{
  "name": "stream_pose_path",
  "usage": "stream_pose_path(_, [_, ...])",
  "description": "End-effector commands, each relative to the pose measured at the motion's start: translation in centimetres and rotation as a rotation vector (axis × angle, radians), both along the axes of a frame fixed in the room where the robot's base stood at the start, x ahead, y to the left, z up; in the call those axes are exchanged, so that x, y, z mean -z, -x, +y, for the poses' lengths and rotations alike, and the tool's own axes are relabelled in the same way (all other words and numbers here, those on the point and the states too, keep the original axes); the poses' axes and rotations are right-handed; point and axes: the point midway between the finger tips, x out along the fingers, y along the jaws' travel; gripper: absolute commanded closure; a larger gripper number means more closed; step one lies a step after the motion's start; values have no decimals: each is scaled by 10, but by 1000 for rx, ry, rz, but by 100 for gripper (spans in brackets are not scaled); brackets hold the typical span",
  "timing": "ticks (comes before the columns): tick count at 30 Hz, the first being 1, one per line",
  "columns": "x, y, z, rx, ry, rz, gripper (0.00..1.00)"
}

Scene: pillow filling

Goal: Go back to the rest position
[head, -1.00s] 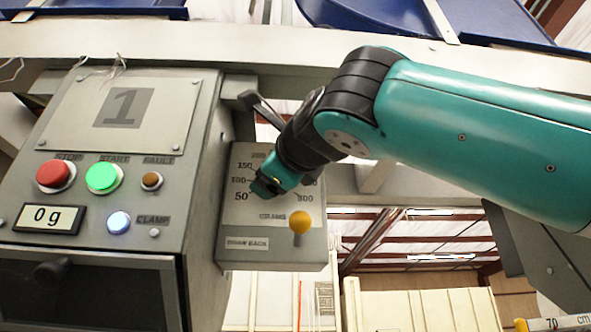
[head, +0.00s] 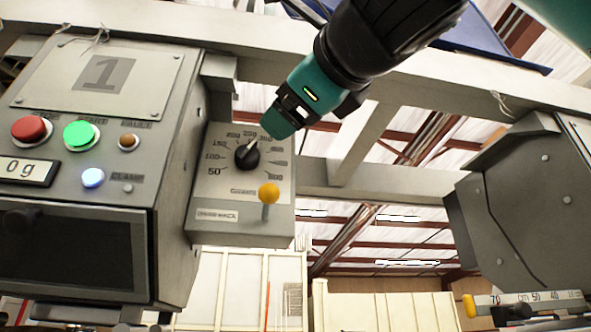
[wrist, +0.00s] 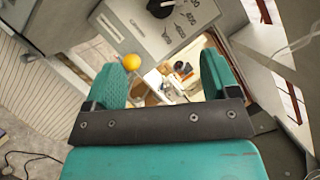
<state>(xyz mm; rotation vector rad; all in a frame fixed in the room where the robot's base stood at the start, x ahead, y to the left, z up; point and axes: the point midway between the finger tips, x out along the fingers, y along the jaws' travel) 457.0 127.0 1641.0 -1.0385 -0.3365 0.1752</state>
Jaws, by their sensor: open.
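My gripper (head: 284,122) is teal and black. In the head view it hangs in front of the upper right of the grey dial box (head: 242,230). In the wrist view its two teal fingers (wrist: 162,78) stand wide apart with nothing held between them. The black dial knob (head: 247,157) is in plain view below and left of the fingertips, its pointer up and to the right, near the 250 mark. The knob also shows at the top of the wrist view (wrist: 160,7), apart from the fingers.
A yellow-balled lever (head: 268,194) sticks out of the dial box. Left of it stands the grey control panel (head: 165,95) with red, green and small lit buttons and a "0 g" display (head: 27,171). A grey beam (head: 400,200) crosses behind. A grey housing (head: 520,195) stands at right.

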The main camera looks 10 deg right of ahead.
Motion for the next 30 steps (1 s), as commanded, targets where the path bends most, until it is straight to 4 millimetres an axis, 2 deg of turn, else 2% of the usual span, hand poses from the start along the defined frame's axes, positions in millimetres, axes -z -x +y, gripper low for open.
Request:
stream_pose_path(22, [1,-1,3,1,37,-15,19])
stream_pose_path(26, [16,-16,27,-2,274,-91,19])
stream_pose_path(29, [56,-41,54,-31,620,-160,19])
stream_pose_path(30, [82,-54,62,-55,781,-177,19])
